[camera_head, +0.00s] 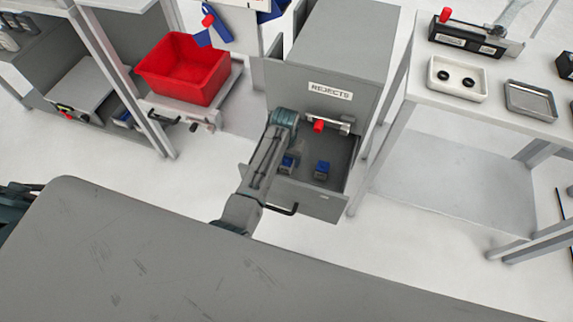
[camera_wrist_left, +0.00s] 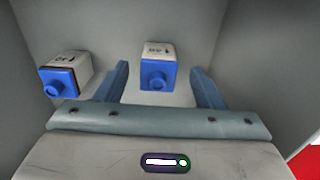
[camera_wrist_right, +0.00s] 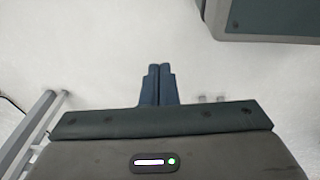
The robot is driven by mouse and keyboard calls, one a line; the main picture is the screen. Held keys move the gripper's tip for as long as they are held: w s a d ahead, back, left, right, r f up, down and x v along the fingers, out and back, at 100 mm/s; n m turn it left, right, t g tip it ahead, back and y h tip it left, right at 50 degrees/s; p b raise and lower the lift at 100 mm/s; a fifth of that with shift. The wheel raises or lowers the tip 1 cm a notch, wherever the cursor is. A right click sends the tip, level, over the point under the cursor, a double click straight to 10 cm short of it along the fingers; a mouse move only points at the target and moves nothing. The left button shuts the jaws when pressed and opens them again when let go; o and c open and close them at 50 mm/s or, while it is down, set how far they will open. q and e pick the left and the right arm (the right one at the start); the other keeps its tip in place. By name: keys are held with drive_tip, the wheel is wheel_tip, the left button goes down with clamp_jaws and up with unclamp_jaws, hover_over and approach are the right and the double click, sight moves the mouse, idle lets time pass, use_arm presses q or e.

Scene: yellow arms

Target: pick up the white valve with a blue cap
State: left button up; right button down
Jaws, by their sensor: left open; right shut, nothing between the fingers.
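Two small white valves with blue caps lie in the open grey drawer (camera_head: 318,207). In the head view they are a left one (camera_head: 287,163), partly covered by my arm, and a right one (camera_head: 321,170). In the left wrist view one valve (camera_wrist_left: 157,72) is in line with the gap between the open fingers of my left gripper (camera_wrist_left: 160,70); contact cannot be told. The other valve (camera_wrist_left: 62,74) lies outside the left finger. In the head view my left fingertips are hidden. My right gripper (camera_wrist_right: 160,70) is shut and empty over pale floor.
The drawer walls (camera_wrist_left: 32,45) stand close around the left gripper. A cabinet labelled REJECTS (camera_head: 330,91) rises behind the drawer. A red bin (camera_head: 185,70) is at left, a white table (camera_head: 480,75) at right. A grey surface (camera_head: 200,260) fills the foreground.

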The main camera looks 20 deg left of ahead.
sight(286, 159)
use_arm(q)
wheel_tip(286, 159, down, 4)
drive_tip(key=shift+w+d+r, duration=0.1)
drive_tip(key=c, duration=1.1)
use_arm(e)
drive_tip(key=shift+w+r, duration=0.3)
drive_tip(key=shift+r, duration=0.3)
